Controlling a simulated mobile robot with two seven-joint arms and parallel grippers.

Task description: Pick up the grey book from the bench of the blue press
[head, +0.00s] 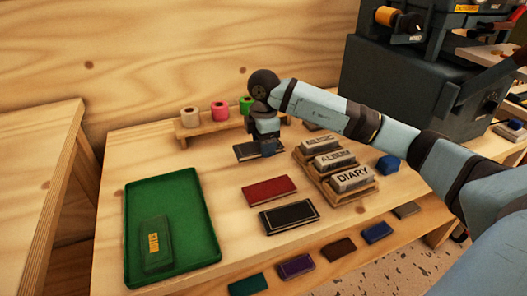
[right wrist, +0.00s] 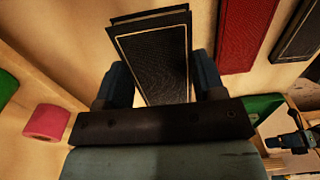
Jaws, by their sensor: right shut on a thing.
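The dark grey book (head: 246,152) lies at the back middle of the wooden bench (head: 232,190), in front of the small rack of foil rolls. My right gripper (head: 267,147) reaches down over its right end and is shut on it. In the right wrist view, the grey book (right wrist: 152,50) stands between the two blue fingers of the gripper (right wrist: 163,82), its near end hidden behind the palm. I cannot tell whether it is clear of the bench. A large dark press (head: 400,85) stands at the back right. My left gripper is not in view.
A red book (head: 270,190) and a black book (head: 289,216) lie in front. A rack (head: 355,194) holds labelled blocks to the right. A green tray (head: 205,235) with a green book (head: 155,247) is at left. Foil rolls (head: 220,111) stand behind. Several books line the lower shelf.

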